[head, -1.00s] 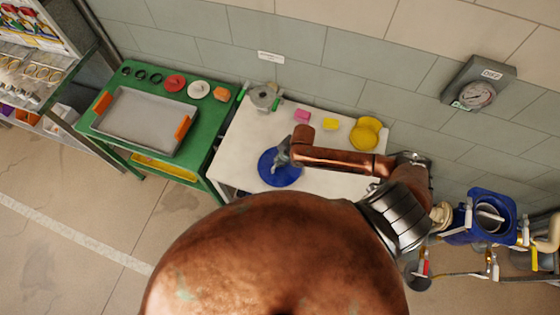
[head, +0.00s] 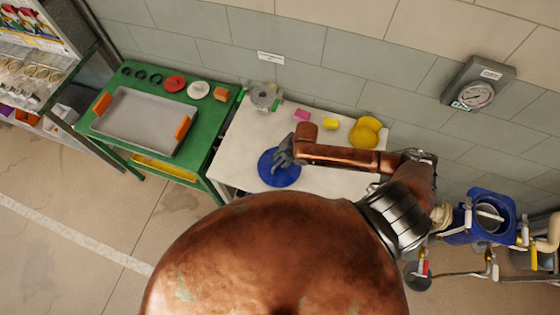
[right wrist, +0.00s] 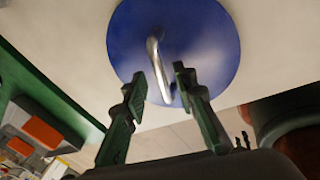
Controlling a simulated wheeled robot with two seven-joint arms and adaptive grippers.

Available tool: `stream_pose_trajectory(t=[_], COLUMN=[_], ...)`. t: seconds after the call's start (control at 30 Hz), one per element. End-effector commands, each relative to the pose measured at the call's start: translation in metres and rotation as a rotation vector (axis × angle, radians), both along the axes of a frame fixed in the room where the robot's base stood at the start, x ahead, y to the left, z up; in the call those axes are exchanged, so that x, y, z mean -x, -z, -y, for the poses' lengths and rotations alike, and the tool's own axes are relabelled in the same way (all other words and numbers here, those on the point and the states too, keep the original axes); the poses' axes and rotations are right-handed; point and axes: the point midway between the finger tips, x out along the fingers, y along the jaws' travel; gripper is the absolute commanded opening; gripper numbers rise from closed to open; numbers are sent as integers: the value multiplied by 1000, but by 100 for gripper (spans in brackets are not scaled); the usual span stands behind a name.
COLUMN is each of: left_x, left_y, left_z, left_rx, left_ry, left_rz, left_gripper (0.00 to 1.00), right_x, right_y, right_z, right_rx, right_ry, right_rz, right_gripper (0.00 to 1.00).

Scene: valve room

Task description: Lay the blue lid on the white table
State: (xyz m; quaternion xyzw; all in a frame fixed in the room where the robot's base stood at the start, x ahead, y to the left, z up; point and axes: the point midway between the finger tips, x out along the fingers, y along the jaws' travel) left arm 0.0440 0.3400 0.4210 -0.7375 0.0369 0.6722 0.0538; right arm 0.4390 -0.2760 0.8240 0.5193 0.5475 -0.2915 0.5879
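The blue lid (head: 281,178) is a round disc lying flat, as far as I can see, on the white table (head: 235,150), near its front edge. In the right wrist view, the lid (right wrist: 205,35) has a silver bar handle (right wrist: 154,58) standing up from it. My right gripper (head: 282,158) is just above the lid. Its green-edged fingers (right wrist: 160,82) are apart, with the handle's near end between them and gaps showing on both sides. The gripper hides part of the lid in the head view. My left gripper is not in view.
A grey metal part (head: 263,97), a pink block (head: 302,115), a yellow block (head: 330,124) and yellow round pieces (head: 366,132) stand along the table's back. A green bench (head: 190,160) with a grey tray (head: 142,120) is at left. A blue valve body (head: 485,222) is at right.

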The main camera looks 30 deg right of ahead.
Motion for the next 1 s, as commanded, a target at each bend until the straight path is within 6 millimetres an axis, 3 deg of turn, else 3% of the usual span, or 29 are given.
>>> stream_pose_trajectory(t=[0.2, 0.43, 0.6, 1.0], left_x=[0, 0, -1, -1], left_y=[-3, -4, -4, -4], left_z=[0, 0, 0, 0], left_rx=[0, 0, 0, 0], left_ry=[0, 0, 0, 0], left_rz=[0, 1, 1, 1], left_gripper=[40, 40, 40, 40], right_x=[11, 19, 22, 21], right_y=[-46, -80, -89, -89], right_z=[12, 19, 21, 21], right_rx=[2, 1, 0, -2], right_ry=[-2, -2, 0, 4], right_rz=[2, 1, -1, -1], right_gripper=[26, 26, 26, 26])
